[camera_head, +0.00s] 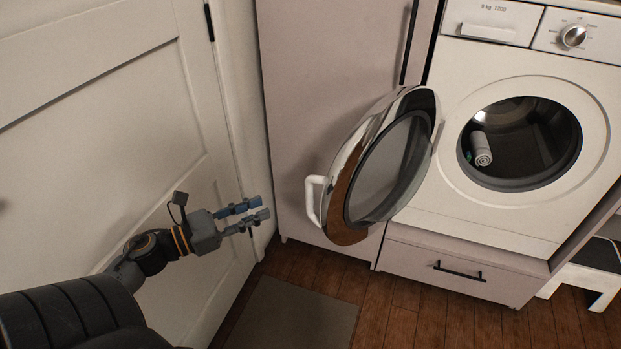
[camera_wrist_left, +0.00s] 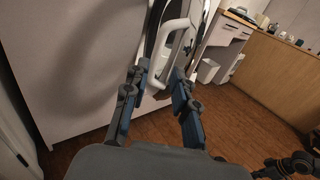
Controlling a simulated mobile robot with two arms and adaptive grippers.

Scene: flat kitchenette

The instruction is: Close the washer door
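The washer (camera_head: 460,208) stands at the right in the head view. Its round door (camera_head: 352,160) is swung wide open to the left, with a chrome rim and a dark glass. A white handle (camera_head: 313,200) is on the door's outer left side. My left gripper (camera_head: 262,208) is left of the handle and apart from it in the head view. In the left wrist view, the fingers (camera_wrist_left: 158,95) are spread and empty, with the handle (camera_wrist_left: 176,38) beyond their tips. A rolled light towel (camera_head: 481,148) lies inside the drum.
A tall pale cabinet (camera_head: 318,75) stands behind the open door. A white room door (camera_head: 70,150) is close at the left of my arm. A grey mat (camera_head: 290,318) lies on the wooden floor. A white stool (camera_head: 590,275) is at the right.

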